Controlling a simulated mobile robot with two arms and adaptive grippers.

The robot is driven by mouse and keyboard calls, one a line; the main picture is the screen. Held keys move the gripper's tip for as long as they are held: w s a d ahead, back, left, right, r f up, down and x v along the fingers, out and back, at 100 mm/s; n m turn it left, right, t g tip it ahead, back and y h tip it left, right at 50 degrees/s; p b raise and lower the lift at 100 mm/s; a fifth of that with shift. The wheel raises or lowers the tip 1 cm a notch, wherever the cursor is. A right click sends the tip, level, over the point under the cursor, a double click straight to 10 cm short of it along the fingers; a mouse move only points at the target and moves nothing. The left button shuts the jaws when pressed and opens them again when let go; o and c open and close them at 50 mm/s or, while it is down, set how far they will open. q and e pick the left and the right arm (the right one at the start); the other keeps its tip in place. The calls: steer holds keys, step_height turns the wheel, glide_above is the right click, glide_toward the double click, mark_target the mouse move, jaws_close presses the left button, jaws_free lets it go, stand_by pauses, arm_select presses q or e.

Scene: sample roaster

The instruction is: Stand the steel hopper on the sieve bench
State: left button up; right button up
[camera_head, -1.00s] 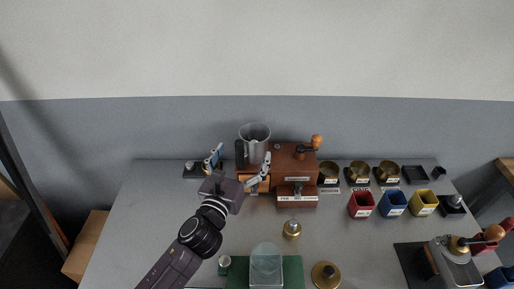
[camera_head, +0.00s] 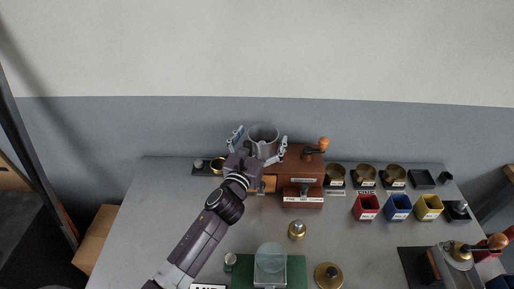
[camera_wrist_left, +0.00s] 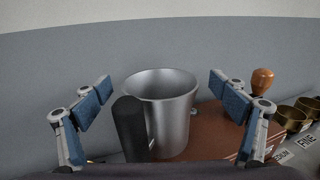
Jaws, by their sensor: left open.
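My left gripper (camera_head: 259,145) is open, with one finger to each side of the hopper. In the wrist view the gripper (camera_wrist_left: 160,86) has clear gaps to the hopper on both sides. The hopper's base is partly hidden. My right gripper is out of view. I cannot tell which part is the sieve bench.
Several labelled brass cups (camera_head: 365,176) stand right of the grinder. Red (camera_head: 366,208), blue (camera_head: 398,207) and yellow (camera_head: 429,207) bins stand before them. A brass weight (camera_head: 297,230) and a green mat (camera_head: 297,272) lie nearer. The left table top (camera_head: 150,215) is clear.

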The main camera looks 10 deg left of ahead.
arm_select(q)
steer(key=c, duration=1.5)
steer(key=shift+o, duration=0.2)
steer(key=shift+r, duration=0.15)
